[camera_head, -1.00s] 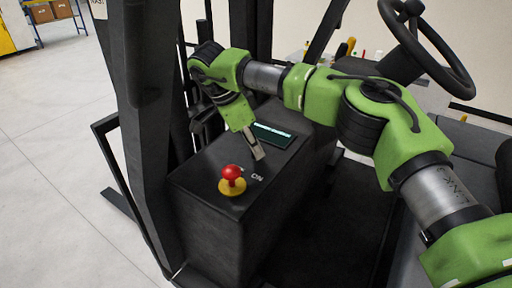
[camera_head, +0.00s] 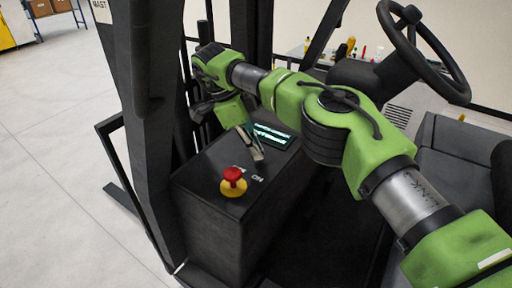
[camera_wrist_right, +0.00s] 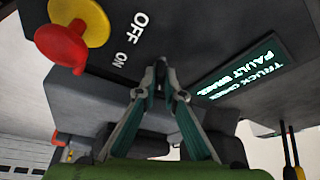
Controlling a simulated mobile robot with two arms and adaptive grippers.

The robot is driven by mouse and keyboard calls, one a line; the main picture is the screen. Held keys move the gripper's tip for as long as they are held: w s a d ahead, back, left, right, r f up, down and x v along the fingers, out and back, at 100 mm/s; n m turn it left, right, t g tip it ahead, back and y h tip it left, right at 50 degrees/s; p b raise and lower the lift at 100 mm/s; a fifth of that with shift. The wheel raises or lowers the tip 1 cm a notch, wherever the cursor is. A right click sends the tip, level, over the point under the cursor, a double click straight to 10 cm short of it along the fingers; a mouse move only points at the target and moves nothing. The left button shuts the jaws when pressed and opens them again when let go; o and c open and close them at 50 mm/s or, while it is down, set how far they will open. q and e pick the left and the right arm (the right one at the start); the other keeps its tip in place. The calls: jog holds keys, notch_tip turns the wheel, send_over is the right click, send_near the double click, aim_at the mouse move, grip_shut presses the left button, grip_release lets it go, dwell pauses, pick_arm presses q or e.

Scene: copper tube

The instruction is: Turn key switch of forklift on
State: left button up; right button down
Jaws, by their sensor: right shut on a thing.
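My right gripper (camera_head: 258,155) reaches down to the top of the black console (camera_head: 215,180), beside the white OFF and ON lettering. My left gripper is not in view.
A red emergency button (camera_head: 233,177) on a yellow base stands on the console close to the gripper. The dark mast post (camera_head: 150,130) rises left of the console. The steering wheel (camera_head: 428,55) is at the upper right, with the seat (camera_head: 460,160) below it.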

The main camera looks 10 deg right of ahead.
jog(key=c, duration=2.1)
grip_release()
jog(key=shift+a, duration=0.1)
jog(key=shift+c, duration=0.2)
jog(key=shift+r, duration=0.1)
notch_tip(320, 180, up, 10)
